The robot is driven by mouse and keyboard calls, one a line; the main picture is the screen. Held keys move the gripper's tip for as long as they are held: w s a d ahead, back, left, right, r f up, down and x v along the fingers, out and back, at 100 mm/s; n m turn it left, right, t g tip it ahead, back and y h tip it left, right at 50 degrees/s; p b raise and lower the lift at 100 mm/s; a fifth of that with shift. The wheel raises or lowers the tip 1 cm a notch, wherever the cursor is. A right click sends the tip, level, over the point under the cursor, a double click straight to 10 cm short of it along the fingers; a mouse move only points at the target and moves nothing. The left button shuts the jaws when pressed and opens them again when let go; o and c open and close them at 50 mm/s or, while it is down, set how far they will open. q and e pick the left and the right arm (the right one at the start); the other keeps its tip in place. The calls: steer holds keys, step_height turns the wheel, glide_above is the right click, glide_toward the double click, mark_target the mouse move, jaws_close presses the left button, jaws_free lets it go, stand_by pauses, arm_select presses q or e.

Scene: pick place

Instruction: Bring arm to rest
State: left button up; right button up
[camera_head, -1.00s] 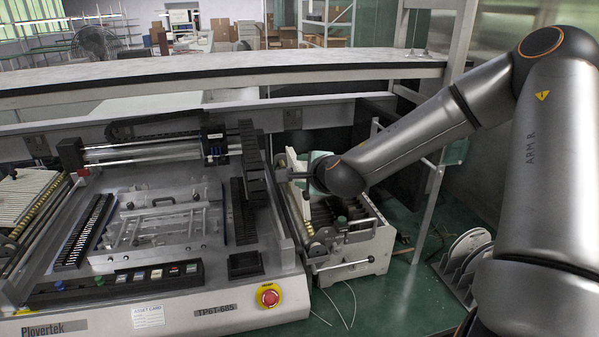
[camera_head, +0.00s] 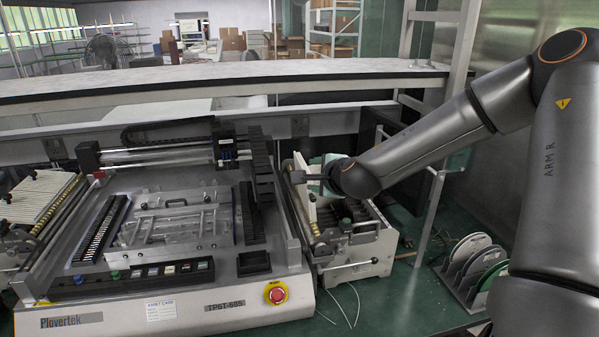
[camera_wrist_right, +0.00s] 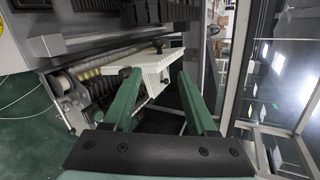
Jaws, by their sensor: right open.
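My right arm reaches in from the right in the head view, its wrist (camera_head: 357,178) over the feeder unit (camera_head: 352,262) at the right side of the machine. My right gripper (camera_wrist_right: 158,77) is open, its two green fingers apart in the right wrist view. A pale slotted feeder block (camera_wrist_right: 150,70) with a dark knob lies beyond and between the fingertips. I cannot tell whether a finger touches it. In the head view the wrist hides much of the fingertips. My left gripper is not in view.
The Plovertek machine (camera_head: 120,312) fills the left and middle, with a red stop button (camera_head: 276,295). A rack of round reels (camera_head: 470,265) stands at the right. A metal post (camera_head: 452,70) and a long shelf (camera_head: 230,75) are behind. Green table shows between feeder unit and reels.

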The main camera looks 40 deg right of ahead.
steer(key=s+a+f+m+g+y, duration=0.1)
steer(key=s+a+f+m, duration=0.25)
steer(key=f+m, duration=0.4)
steer(key=s+a+f+m+g, duration=0.1)
steer(key=s+a+f+m, duration=0.1)
steer(key=s+f+m, duration=0.5)
steer(key=s+a+f+m+g+y, duration=0.1)
steer(key=s+a+f+m, duration=0.15)
steer(key=f+m, duration=0.45)
steer(key=s+a+f+m+g+y, duration=0.2)
steer(key=s+a+f+m+g, duration=0.3)
steer(key=a+m, duration=0.55)
steer(key=s+a+f+m+y, duration=0.1)
steer(key=s+a+f+m, duration=0.2)
steer(key=s+a+m, duration=0.75)
steer(key=w+a+f+m+t+y, duration=0.2)
steer(key=w+f+t, duration=0.3)
steer(key=f, duration=0.5)
steer(key=shift+w+a+f+t+y, duration=0.3)
steer(key=shift+w+a+f+t, duration=0.1)
steer(key=shift+w, duration=0.55)
steer(key=shift+d, duration=0.15)
